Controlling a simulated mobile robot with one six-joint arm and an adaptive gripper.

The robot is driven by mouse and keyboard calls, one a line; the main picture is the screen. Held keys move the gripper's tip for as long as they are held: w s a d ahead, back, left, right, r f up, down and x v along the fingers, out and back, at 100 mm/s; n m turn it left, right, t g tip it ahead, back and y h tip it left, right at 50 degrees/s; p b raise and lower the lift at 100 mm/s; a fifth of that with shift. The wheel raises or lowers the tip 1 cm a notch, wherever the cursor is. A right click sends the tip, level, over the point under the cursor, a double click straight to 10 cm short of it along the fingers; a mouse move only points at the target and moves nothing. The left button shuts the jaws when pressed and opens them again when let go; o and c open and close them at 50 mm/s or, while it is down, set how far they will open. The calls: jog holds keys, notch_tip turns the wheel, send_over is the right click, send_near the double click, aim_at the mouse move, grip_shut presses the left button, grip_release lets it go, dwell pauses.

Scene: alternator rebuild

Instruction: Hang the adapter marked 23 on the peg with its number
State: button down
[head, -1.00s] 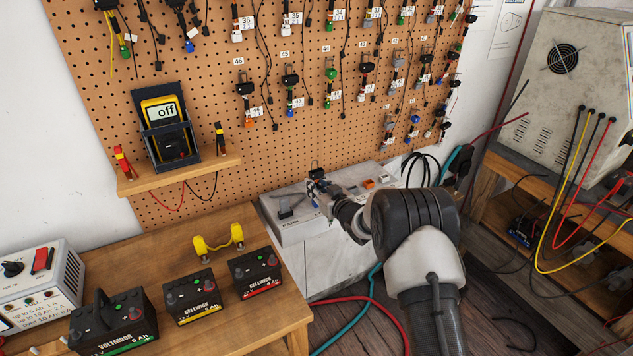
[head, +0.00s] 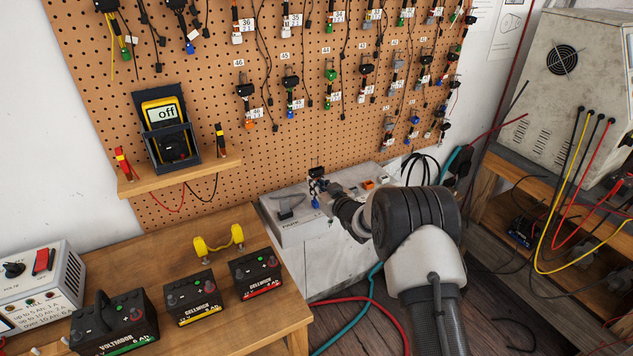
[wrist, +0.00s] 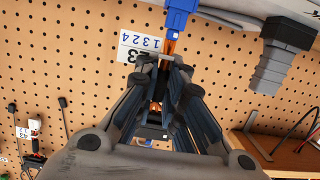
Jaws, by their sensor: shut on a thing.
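My gripper (wrist: 165,75) is shut on an adapter with a blue connector (wrist: 178,18) and a black part (wrist: 155,132) on the other side of the fingers. Its white tag (wrist: 138,48) reads 23 and 1324, upside down in the wrist view. In the head view my gripper (head: 326,187) holds the adapter (head: 315,202) in front of the lower pegboard, above a grey machine. The pegboard (head: 280,140) carries rows of numbered pegs with adapters hanging. I cannot make out a peg label reading 23.
The grey machine (head: 286,228) stands below the pegboard. A multimeter (head: 163,118) sits on a small wooden shelf (head: 180,176) at left. Batteries stand on the bench (head: 150,258). Hanging adapters and cables crowd the upper and right board; the lower left board is bare.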

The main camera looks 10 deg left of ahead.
aim_at(317, 177)
jog(key=shift+r+p, duration=0.8)
jog(key=shift+r, duration=0.8)
dwell(0.4)
